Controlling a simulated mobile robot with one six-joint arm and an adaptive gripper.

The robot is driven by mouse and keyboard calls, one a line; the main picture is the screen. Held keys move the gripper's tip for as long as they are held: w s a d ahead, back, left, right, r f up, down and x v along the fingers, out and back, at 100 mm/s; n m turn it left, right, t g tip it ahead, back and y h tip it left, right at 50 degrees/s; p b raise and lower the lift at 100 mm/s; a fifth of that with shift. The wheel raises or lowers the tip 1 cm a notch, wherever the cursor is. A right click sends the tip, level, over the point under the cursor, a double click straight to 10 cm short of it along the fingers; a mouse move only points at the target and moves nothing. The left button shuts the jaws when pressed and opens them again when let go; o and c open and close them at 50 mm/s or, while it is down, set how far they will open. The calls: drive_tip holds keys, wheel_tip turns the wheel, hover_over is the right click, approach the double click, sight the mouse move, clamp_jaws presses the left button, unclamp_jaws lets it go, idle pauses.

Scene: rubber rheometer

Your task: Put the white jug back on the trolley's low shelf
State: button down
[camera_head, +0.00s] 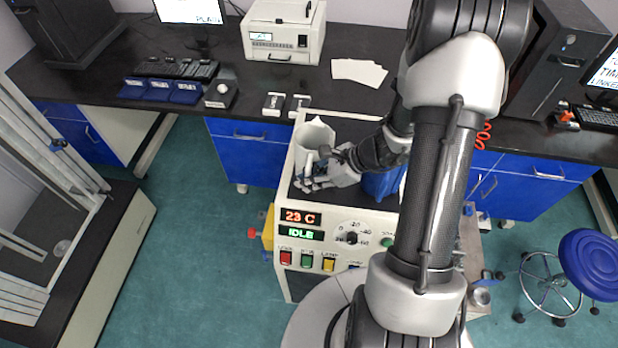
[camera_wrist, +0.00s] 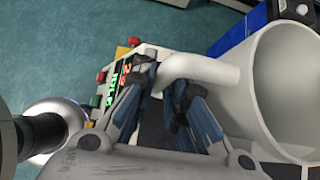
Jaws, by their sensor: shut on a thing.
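The white jug (camera_head: 316,133) is at the back left of the dark top of the machine with the 23 C display. I cannot tell if it rests there or is held just above. My gripper (camera_head: 310,181) is shut on the jug's handle. In the wrist view, the jug (camera_wrist: 292,85) fills the right side with its open mouth showing, and its handle (camera_wrist: 205,68) reaches between my gripper's fingers (camera_wrist: 170,100). A metal surface (camera_head: 468,245), perhaps part of the trolley, shows right of the machine, mostly behind my arm. Its low shelf cannot be made out.
The machine's front panel (camera_head: 320,240) has lit displays, a dial and coloured buttons. A blue object (camera_head: 382,184) stands on the machine right of my gripper. A dark bench (camera_head: 420,115) runs behind. A blue stool (camera_head: 590,262) stands right. Green floor is clear at left.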

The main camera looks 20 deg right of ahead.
drive_tip(key=c, duration=1.6)
unclamp_jaws()
